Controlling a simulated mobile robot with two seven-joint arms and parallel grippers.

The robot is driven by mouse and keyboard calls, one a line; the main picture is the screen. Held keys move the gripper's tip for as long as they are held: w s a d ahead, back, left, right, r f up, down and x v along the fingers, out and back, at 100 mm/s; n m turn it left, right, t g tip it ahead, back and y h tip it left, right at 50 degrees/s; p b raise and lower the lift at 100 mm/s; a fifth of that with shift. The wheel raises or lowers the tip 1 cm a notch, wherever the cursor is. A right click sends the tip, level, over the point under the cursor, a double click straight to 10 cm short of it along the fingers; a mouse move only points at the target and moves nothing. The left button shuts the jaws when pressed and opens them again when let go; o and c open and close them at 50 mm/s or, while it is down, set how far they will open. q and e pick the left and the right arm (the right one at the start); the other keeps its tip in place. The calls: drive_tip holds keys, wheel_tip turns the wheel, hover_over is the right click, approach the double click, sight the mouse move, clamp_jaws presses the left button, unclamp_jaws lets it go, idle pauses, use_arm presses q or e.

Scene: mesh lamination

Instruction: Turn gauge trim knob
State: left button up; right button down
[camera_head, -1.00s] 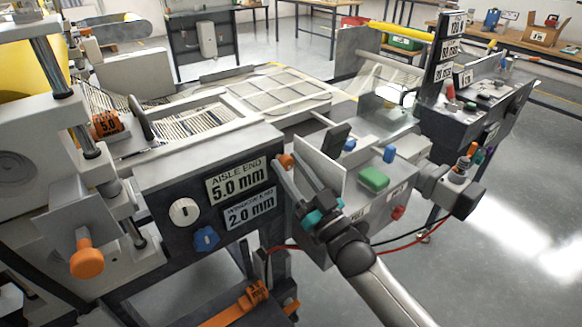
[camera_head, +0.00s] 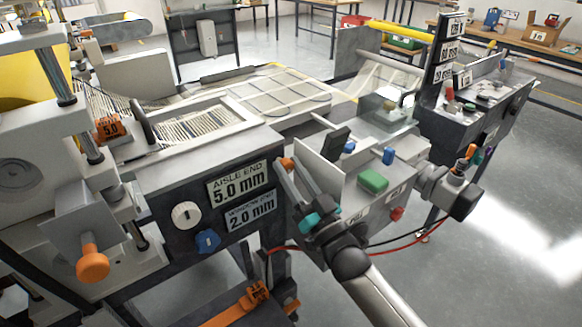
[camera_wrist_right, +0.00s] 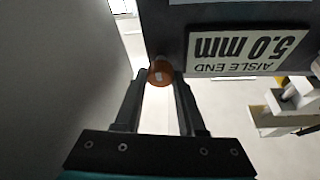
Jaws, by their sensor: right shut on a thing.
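A small orange knob (camera_head: 287,162) sits at the right end of the dark gauge panel (camera_head: 160,200). My right gripper (camera_head: 291,168) reaches up to it from below right and is shut on it. In the right wrist view the orange knob (camera_wrist_right: 160,73) sits between the two dark fingertips, which touch its sides. The panel carries plates reading "AISLE END 5.0 mm" (camera_head: 238,184) and "WINDOW END 2.0 mm" (camera_head: 250,211). A white dial (camera_head: 186,215) and a blue lobed knob (camera_head: 207,240) are left of the plates. My left gripper is not in view.
A grey control box (camera_head: 372,207) with a green button (camera_head: 373,180) stands close right of my right gripper. A larger orange knob (camera_head: 92,262) projects at lower left. Red and black cables hang below the box. Open floor lies at lower right.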

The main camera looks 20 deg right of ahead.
drive_tip(key=c, duration=0.5)
unclamp_jaws()
drive_tip(key=v, duration=1.5)
drive_tip(key=shift+p, duration=0.3)
drive_tip(key=shift+s, duration=0.15)
